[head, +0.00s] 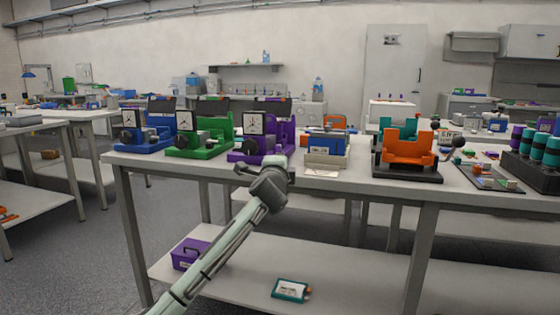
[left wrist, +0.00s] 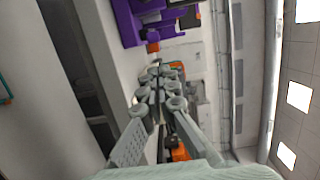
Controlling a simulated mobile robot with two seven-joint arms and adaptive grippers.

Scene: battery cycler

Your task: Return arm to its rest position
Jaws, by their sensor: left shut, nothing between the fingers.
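My left arm reaches up from the bottom of the head view. My left gripper (head: 246,169) is at the front edge of the main table, just below the purple device (head: 256,148). In the left wrist view the fingers (left wrist: 160,80) are together and hold nothing. The purple device also shows at the top of that view (left wrist: 128,22). I cannot tell whether the gripper touches the table edge. My right gripper is not in view.
A blue device (head: 155,140) and a green device (head: 205,145) stand left of the purple one. A blue battery unit (head: 327,146) and an orange cradle (head: 408,147) stand to the right. The lower shelf (head: 350,290) holds a purple box (head: 188,254) and a teal item (head: 290,290).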

